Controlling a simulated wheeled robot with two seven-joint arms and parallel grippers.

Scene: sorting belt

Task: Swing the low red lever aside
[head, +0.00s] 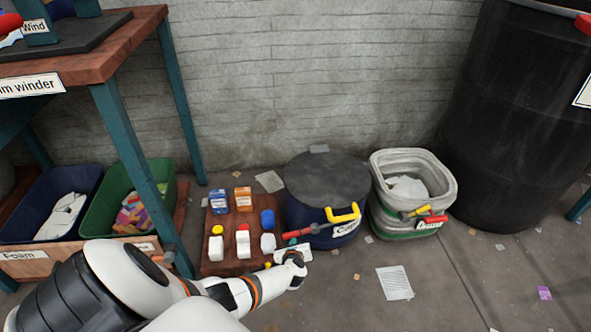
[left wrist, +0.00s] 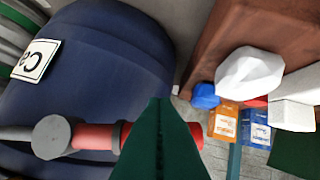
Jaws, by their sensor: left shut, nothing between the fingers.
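The low red lever (head: 303,232) sticks out to the left from the front of a dark blue drum labelled "Caps" (head: 300,208). In the left wrist view the red lever (left wrist: 92,137) joins a grey round pivot. My left gripper (head: 293,242) is shut and empty, close at the lever's free end. In the left wrist view its green finger (left wrist: 160,140) crosses in front of the lever and hides part of it; the red tip shows on the far side. I cannot tell whether they touch. My right gripper is not in view.
A yellow handle (head: 345,214) sits higher on the drum. A brown board (head: 221,268) with several bottles and boxes lies left of the drum. A grey and green bin (head: 452,190) stands right of it. A workbench (head: 120,45) is at left. Floor in front right is mostly clear.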

